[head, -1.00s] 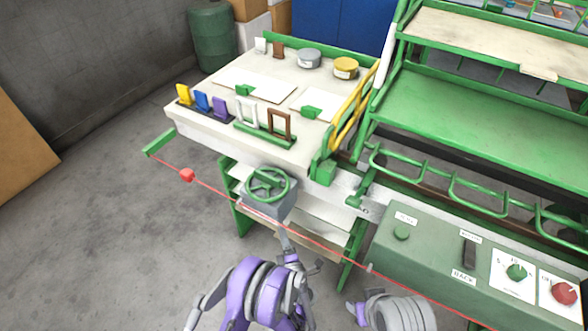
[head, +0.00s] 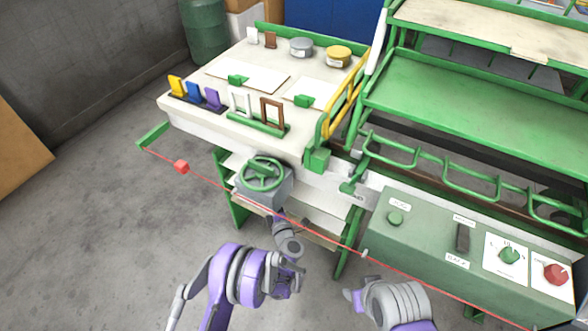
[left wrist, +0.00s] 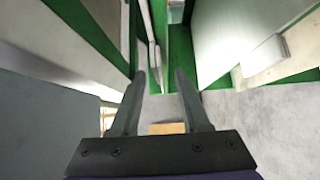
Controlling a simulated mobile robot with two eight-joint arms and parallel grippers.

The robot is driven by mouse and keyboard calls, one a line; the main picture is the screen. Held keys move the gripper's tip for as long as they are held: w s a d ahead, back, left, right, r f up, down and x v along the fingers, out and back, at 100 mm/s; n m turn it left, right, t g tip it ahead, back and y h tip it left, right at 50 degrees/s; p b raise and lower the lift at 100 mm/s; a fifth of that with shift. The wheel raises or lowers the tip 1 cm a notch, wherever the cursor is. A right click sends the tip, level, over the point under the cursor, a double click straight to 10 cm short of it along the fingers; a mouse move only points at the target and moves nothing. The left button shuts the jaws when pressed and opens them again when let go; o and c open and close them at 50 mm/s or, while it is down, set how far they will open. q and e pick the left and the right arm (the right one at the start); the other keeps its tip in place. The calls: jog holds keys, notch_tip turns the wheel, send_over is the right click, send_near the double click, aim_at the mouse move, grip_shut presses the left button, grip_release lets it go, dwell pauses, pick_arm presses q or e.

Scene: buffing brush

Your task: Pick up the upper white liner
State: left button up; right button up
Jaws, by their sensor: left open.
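White sheet-like pieces lie on the open green shelves under the table; one shows in the head view (head: 318,217), right of the handwheel. I cannot tell for certain which one is the upper liner. Thin white edges (left wrist: 152,52) stand beside green shelf parts in the left wrist view. My left gripper (left wrist: 160,76) is open with nothing between its fingers, facing those shelf parts. In the head view my left arm reaches toward the shelf below the handwheel, and its fingers are hard to make out. My right arm shows at the lower middle; its fingers are not visible.
A grey box with a green handwheel (head: 262,174) hangs on the table front, close above my left arm. A green control box (head: 430,228) stands at right. Floor at left is clear.

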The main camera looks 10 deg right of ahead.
pick_arm(q)
grip_shut()
jog(key=shift+r, duration=0.2)
dwell(0.5)
